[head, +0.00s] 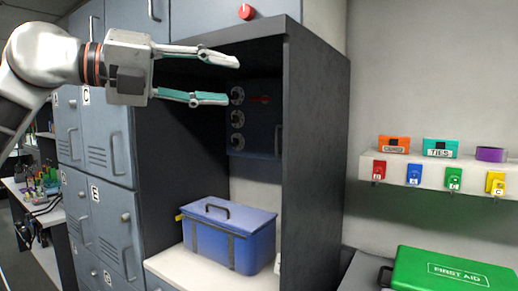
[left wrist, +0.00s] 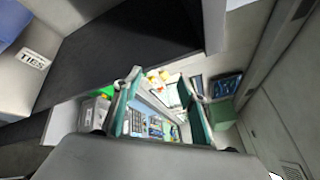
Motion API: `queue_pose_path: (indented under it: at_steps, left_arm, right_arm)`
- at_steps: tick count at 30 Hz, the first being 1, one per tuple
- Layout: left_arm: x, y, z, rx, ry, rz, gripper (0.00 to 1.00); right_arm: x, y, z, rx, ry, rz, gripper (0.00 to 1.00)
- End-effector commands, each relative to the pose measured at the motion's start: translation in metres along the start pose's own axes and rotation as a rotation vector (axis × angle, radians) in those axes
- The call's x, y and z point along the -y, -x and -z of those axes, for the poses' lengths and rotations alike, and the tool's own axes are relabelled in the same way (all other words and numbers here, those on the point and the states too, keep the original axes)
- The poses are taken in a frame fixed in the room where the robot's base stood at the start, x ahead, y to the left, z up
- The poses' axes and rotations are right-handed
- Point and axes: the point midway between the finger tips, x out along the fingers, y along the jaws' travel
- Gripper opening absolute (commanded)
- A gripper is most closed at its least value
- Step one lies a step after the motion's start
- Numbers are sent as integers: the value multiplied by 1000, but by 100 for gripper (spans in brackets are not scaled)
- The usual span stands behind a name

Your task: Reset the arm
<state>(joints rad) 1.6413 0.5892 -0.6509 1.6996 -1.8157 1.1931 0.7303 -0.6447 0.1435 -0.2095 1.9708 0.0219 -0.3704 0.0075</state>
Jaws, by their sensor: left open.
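My left arm (head: 45,55) comes in from the upper left of the head view and is raised high. Its left gripper (head: 232,80) points right, in front of the upper part of an open dark cabinet compartment. The two teal-lined fingers are apart with nothing between them. In the left wrist view the open gripper (left wrist: 162,80) shows its fingers spread over a distant, cluttered background. It holds nothing. My right arm and gripper are not in view.
A blue lidded box (head: 230,240) stands on the compartment's white shelf. A panel with dials (head: 252,120) is on its back wall. Grey lockers (head: 108,145) stand left. A green first aid case (head: 450,270) and a small wall shelf (head: 420,172) with colored tags are right.

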Motion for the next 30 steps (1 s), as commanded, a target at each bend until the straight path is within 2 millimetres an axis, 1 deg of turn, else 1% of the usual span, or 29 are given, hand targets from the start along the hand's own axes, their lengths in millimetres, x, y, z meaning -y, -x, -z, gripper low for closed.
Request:
queue_pose_path:
  at_steps: [1,4,9,12,17,20,21,23,24,26,27,29,30]
  left_arm:
    - [-19,-14,13,-39,43,41,41]
    - [-44,-32,35,-92,121,135,41]
    - [-85,-51,65,-130,281,296,41]
    - [-110,-57,79,-122,389,384,41]
    - [-157,-61,97,-67,580,507,41]
    - [-191,-60,107,-6,707,568,41]
    - [-206,-58,110,23,759,587,41]
    - [-230,-56,117,71,839,612,41]
    - [-247,-54,122,106,892,624,41]
    - [-274,-50,131,163,974,637,41]
    - [-293,-48,138,203,1027,642,41]
    - [-322,-42,150,267,1110,642,41]
    - [-342,-38,159,311,1164,640,41]
  right_arm:
    - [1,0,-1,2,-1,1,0]
    - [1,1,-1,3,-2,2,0]
    - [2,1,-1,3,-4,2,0]
    - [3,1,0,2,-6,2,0]
    - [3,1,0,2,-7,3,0]
    - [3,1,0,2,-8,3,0]
    - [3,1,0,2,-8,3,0]
    - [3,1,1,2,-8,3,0]
    - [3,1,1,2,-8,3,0]
    - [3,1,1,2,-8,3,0]
    - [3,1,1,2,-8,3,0]
    - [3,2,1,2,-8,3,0]
    - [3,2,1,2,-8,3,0]
